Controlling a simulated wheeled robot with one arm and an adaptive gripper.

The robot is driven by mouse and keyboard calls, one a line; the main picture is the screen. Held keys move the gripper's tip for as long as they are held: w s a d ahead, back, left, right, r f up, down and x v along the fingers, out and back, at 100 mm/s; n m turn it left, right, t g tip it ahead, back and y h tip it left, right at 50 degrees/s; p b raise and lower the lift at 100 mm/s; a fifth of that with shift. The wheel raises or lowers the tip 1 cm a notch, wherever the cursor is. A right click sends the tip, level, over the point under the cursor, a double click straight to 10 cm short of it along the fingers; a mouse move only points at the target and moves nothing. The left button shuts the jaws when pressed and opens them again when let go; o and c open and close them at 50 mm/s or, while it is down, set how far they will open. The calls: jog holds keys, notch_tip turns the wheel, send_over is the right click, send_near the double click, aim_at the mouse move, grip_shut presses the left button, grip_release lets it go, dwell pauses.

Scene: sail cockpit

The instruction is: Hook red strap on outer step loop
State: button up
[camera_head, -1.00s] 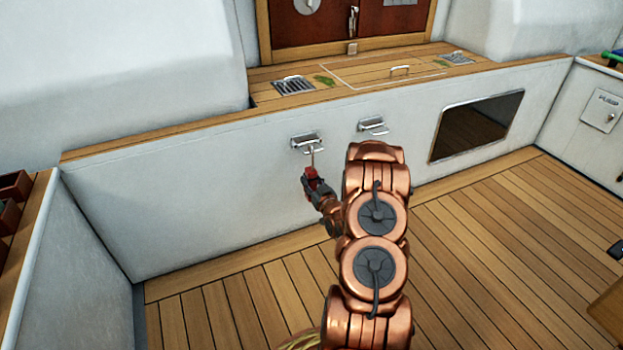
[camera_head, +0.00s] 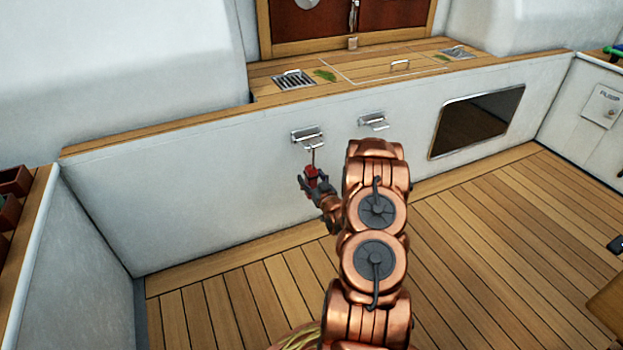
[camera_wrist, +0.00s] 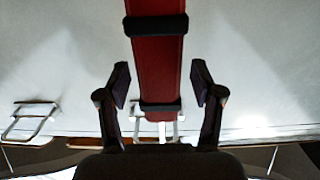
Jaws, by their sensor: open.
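The red strap (camera_head: 312,172) hangs at the left step on the white cockpit wall, with a thin dark upper part reaching up to the step's metal loop (camera_head: 311,142). In the wrist view the strap (camera_wrist: 158,70) runs between my fingers, with dark bands across it. The loop (camera_wrist: 158,127) shows partly behind the strap's end. My gripper (camera_head: 314,184) is just below the step, its fingers open on both sides of the strap, with gaps visible in the wrist view (camera_wrist: 160,88). The exact contact between strap top and loop is too small to tell.
A second metal step (camera_head: 373,123) is on the wall to the right; a dark window panel (camera_head: 477,123) lies further right. A wooden ledge (camera_head: 200,122) runs above the steps.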

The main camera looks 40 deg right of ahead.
jog(key=v, duration=1.2)
jog(key=w+a+r+n+g+y+p, duration=0.2)
jog(key=w+r+g+p, duration=0.15)
jog(key=r+p, duration=0.5)
jog(key=s+a+r+g+p, duration=0.1)
jog(key=a+r+g+p, duration=0.35)
jog(key=r+p, duration=0.6)
jog(key=s+a+r+g+p, duration=0.1)
jog(key=a+r+g+p, duration=0.35)
jog(key=r, duration=1.15)
jog(key=s+a+r+n+g+y+p, duration=0.1)
jog(key=s+a+r+g+y+p, duration=0.1)
jog(key=s+a+r+p, duration=0.9)
jog(key=s+a+r+g+y+p, duration=0.1)
jog(key=s+a+r+g+p, duration=0.3)
jog(key=s+a+r+p, duration=0.7)
jog(key=s+a+r, duration=0.6)
jog(key=s+r, duration=0.1)
jog(key=r, duration=0.4)
jog(key=shift+s+n+y, duration=0.15)
jog(key=shift+n+y, duration=0.25)
